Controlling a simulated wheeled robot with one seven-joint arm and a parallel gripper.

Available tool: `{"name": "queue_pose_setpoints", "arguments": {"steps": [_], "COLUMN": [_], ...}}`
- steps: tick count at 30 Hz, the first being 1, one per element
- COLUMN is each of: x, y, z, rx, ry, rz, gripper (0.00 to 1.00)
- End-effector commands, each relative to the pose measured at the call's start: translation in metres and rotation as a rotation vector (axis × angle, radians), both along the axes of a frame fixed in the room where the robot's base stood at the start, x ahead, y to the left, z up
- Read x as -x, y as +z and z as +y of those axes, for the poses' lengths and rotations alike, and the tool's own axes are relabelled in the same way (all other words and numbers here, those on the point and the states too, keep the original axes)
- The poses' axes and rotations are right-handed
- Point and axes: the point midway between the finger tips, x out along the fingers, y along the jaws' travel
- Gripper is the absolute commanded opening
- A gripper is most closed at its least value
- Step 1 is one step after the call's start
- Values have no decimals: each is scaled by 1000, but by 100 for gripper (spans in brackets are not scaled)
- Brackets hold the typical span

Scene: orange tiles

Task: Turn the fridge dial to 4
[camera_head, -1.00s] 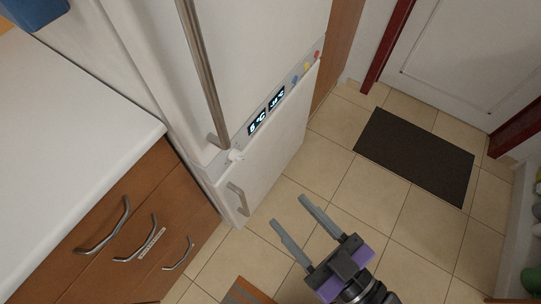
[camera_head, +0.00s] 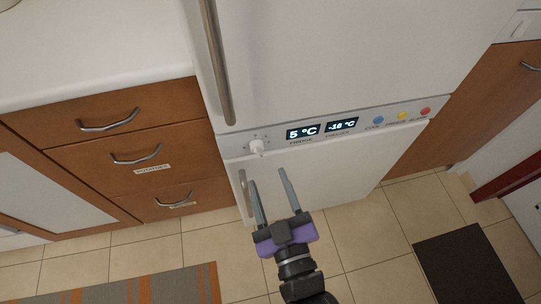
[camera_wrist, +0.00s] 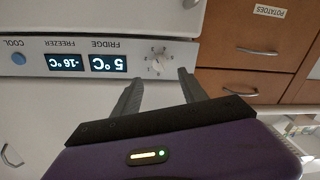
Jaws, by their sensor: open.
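The fridge dial (camera_head: 257,146) is a small white knob at the left end of the fridge's control strip (camera_head: 355,127). In the wrist view the dial (camera_wrist: 157,64) appears upside down with marks around it, too small to read surely. The fridge display (camera_head: 303,132) reads 5 °C and the freezer display (camera_head: 342,125) reads about -16 °C. My gripper (camera_head: 268,176) is open and empty, in front of the lower door and below the dial in the head view. In the wrist view its fingers (camera_wrist: 160,80) point toward the strip on either side below the dial, apart from it.
Blue, yellow and red buttons (camera_head: 402,116) sit right of the displays. A long upper door handle (camera_head: 218,65) and a lower handle (camera_head: 244,192) are near the dial. Wooden drawers (camera_head: 130,150) stand left. A dark mat (camera_head: 465,265) lies on the tiled floor.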

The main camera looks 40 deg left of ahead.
Motion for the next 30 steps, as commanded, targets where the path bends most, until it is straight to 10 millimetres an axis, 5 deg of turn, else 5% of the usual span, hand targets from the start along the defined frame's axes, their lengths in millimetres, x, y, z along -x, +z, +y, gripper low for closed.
{"name": "queue_pose_setpoints", "arguments": {"steps": [18,30], "x": [-43,-47], "y": [0,0], "z": [56,61], "rx": [4,4], "ry": [-2,-2], "rz": [-7,-7], "gripper": [50,50]}}
